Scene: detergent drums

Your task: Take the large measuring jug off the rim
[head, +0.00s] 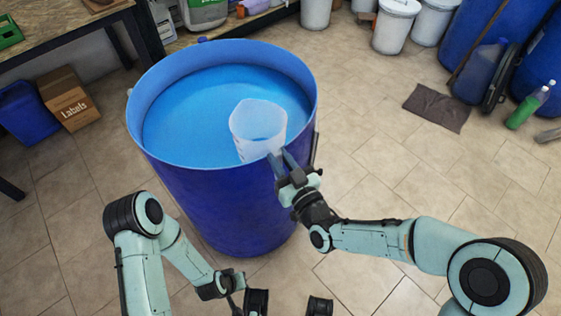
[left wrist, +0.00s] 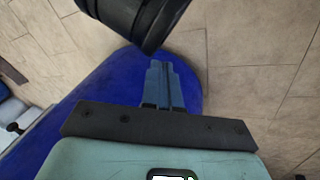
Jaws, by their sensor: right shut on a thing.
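The large measuring jug (head: 258,122) is white and translucent, with its open mouth upward. It is at the near right inside edge of the open blue drum (head: 215,190), which holds light blue liquid (head: 200,110). My right gripper (head: 281,159) is at the drum's near right rim, shut on the jug's near side; its fingers hide the part they grip. I cannot tell whether the jug still touches the rim. My left gripper (left wrist: 163,84) is shut and empty in the left wrist view, low beside the drum's blue wall.
A cardboard box (head: 72,105) and a blue container (head: 28,115) stand at the left below a workbench (head: 70,45). White buckets (head: 395,25) stand at the back. A dark mat (head: 437,107) and a green bottle (head: 528,106) are at the right. Tiled floor right of the drum is clear.

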